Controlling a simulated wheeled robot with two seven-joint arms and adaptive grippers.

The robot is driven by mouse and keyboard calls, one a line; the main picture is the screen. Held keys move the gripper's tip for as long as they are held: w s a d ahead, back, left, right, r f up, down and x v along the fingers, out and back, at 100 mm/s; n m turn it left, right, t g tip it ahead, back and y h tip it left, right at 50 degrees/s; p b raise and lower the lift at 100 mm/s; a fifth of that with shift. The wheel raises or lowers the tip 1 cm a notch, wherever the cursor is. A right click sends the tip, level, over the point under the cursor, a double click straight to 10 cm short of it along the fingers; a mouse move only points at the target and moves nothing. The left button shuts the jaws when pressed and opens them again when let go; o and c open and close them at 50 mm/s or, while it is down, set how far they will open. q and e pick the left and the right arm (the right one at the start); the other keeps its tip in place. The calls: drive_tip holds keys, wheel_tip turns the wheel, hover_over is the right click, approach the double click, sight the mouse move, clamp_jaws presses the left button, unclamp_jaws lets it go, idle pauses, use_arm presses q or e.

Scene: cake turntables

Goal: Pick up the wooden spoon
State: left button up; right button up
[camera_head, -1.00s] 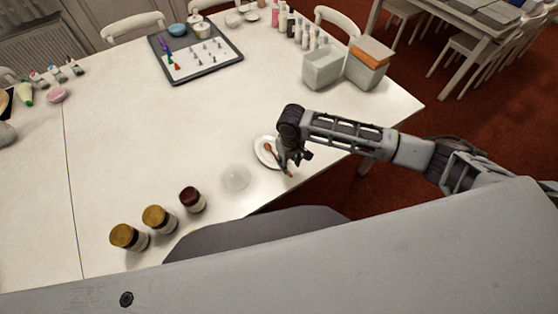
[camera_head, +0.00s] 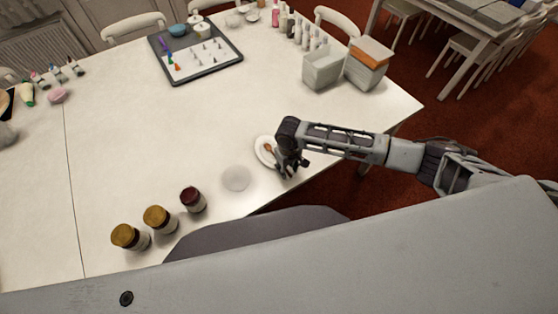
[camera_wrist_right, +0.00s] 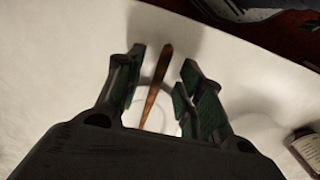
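The wooden spoon (camera_head: 268,147) lies on a small white plate (camera_head: 262,155) near the table's front right edge. My right gripper (camera_head: 287,170) is over the spoon and hides most of it in the head view. In the right wrist view the brown spoon (camera_wrist_right: 157,85) runs lengthwise between the two fingers of my right gripper (camera_wrist_right: 163,90). The fingers stand apart with gaps on both sides of the spoon, so the gripper is open. The white plate is partly visible below it in the wrist view (camera_wrist_right: 135,112). My left gripper is out of view.
A clear round disc (camera_head: 236,178) lies left of the plate. Several jars, one with a dark lid (camera_head: 193,199), stand along the front edge. Grey bins (camera_head: 322,67) and a tray (camera_head: 196,52) are at the back. The table's middle is clear.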

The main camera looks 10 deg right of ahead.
drive_tip(key=shift+f, duration=0.5)
clamp_jaws()
